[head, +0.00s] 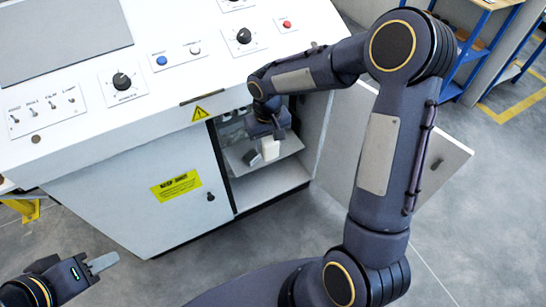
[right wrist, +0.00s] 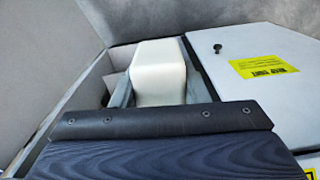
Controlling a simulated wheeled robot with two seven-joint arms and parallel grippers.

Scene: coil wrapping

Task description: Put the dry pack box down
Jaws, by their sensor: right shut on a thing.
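The dry pack box, a small cream-white block (head: 270,150), is inside the open cabinet (head: 222,160), over its shelf (head: 284,146). My right gripper (head: 261,153) reaches in through the doorway and is shut on the box. In the right wrist view the box (right wrist: 158,70) sits between the two grey fingers (right wrist: 158,92). I cannot tell whether its underside touches the shelf. My left gripper (head: 103,263) is outside, at the lower left of the head view, away from the cabinet; its finger gap is not clear.
The cabinet's open door (head: 432,150) stands to the right, behind my right arm. A closed panel with a yellow label (head: 176,185) is left of the opening. The control desk (head: 150,75) overhangs above. A blue rack (head: 480,40) stands at the far right.

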